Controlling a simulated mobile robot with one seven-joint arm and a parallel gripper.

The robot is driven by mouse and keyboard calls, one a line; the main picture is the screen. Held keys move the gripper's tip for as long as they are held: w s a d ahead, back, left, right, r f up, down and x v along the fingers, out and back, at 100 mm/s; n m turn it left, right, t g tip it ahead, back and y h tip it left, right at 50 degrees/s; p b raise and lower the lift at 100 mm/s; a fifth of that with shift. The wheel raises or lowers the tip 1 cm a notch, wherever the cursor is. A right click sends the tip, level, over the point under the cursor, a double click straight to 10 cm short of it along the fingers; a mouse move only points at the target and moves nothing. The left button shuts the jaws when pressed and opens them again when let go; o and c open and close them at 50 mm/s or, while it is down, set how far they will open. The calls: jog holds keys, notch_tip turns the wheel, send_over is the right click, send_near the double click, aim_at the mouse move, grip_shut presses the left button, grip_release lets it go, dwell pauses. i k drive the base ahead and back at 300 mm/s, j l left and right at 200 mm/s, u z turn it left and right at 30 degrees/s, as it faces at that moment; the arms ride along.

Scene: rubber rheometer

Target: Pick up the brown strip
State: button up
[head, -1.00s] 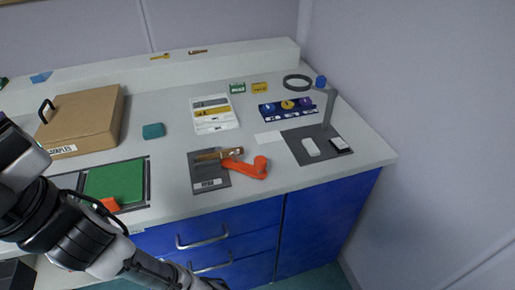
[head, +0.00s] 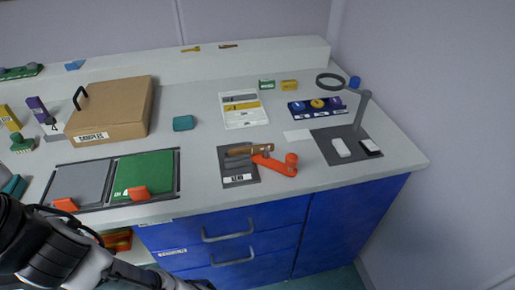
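A long brown piece (head: 247,150) lies on a dark labelled pad (head: 240,181) at the front middle of the bench, beside an orange-red tool (head: 278,163). A smaller brown strip-like piece (head: 228,45) lies on the raised back ledge. I cannot tell for sure which of the two is the brown strip. My arm crosses the lower left corner, in front of the bench. My gripper is not in view, and both brown pieces lie clear of my arm.
A cardboard box (head: 111,111) with a black handle stands at the left. Grey and green plates (head: 147,170) with orange grips lie in front of it. A magnifier stand (head: 361,112) rises at the right. A white tray (head: 243,122) lies behind the dark pad.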

aim_at(253, 149)
jog(key=j+z, duration=0.9)
jog(key=k+j+z, duration=0.2)
jog(key=j+z, duration=0.25)
jog(key=j, duration=0.1)
